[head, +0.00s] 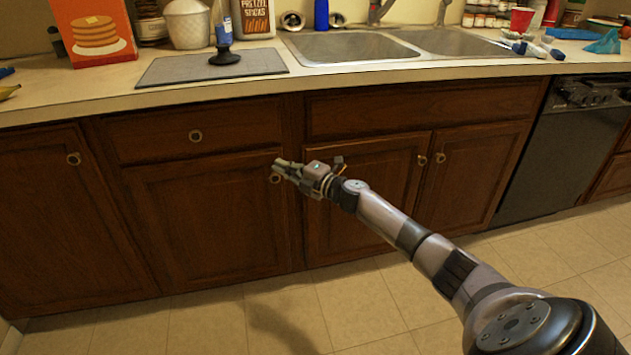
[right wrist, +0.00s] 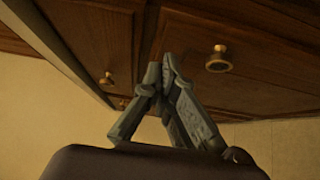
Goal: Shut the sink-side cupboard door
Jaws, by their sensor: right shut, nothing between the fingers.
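The brown wooden cupboard door (head: 215,225) left of the sink cabinet has a round brass knob (head: 275,178) at its upper right corner. It looks about flush with the cabinet front; I cannot tell if a small gap is left. My right gripper (head: 277,164) is shut and empty, with its fingertips in front of that door's upper right corner, just above the knob. In the right wrist view the shut fingertips (right wrist: 165,66) are close to the wood, beside a brass knob (right wrist: 218,60). Touch cannot be told. My left gripper is not in view.
The sink (head: 350,47) is set in the counter above. Two more doors (head: 365,190) with knobs are below it, looking shut. A drawer (head: 200,130) is above the door. A black dishwasher (head: 565,150) stands at the right. The tiled floor (head: 200,325) in front is clear.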

